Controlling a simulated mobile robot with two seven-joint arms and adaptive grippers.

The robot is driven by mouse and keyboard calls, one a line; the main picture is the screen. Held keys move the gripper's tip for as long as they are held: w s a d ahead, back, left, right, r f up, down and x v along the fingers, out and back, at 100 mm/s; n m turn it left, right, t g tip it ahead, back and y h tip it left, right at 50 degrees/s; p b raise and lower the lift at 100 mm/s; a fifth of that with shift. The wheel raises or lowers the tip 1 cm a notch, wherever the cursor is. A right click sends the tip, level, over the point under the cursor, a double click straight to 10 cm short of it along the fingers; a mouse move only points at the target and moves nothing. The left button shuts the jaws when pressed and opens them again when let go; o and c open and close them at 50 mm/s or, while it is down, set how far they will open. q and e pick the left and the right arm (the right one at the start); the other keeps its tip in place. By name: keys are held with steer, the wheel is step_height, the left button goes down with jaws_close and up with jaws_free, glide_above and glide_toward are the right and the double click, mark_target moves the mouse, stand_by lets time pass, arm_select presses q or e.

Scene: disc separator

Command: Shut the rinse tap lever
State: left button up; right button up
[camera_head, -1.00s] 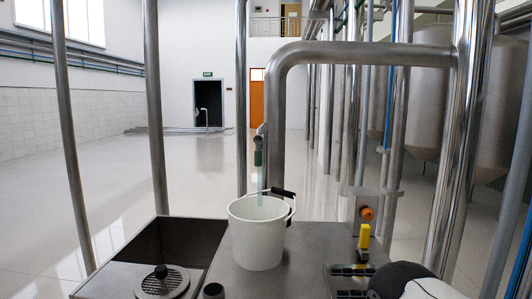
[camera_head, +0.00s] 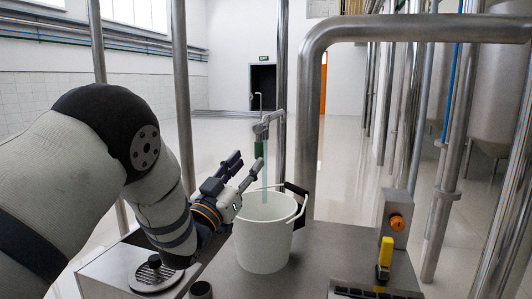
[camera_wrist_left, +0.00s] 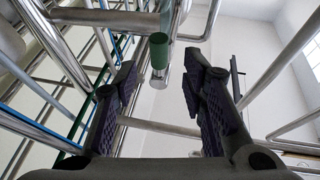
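The rinse tap (camera_head: 268,122) is a metal spout with a green sleeve (camera_head: 259,148), above a white bucket (camera_head: 264,240). A pale stream of water (camera_head: 265,182) runs from it into the bucket. I cannot clearly make out the lever apart from the tap's metal parts. My left gripper (camera_head: 247,168) is open and empty, left of the stream and just below the green sleeve. In the left wrist view the green sleeve (camera_wrist_left: 159,50) shows beyond and between the spread fingers (camera_wrist_left: 162,80), apart from both. My right gripper is out of view.
A thick pipe (camera_head: 308,110) rises behind the bucket and bends right. The bucket's black-gripped handle (camera_head: 297,189) leans to its right. A box with an orange knob (camera_head: 397,222) and a yellow part (camera_head: 386,252) stand at the right of the metal bench (camera_head: 330,255).

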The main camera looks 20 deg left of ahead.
mark_target(257, 155)
arm_select(q)
steer(key=x, duration=0.5)
steer(key=shift+w+d+f+b, duration=0.15)
steer(key=shift+w+f+b, duration=0.1)
steer(key=shift+w+b, duration=0.1)
steer(key=shift+w+d+r, duration=0.15)
steer(key=shift+w+r, duration=0.25)
steer(key=shift+w, duration=0.05)
jaws_close()
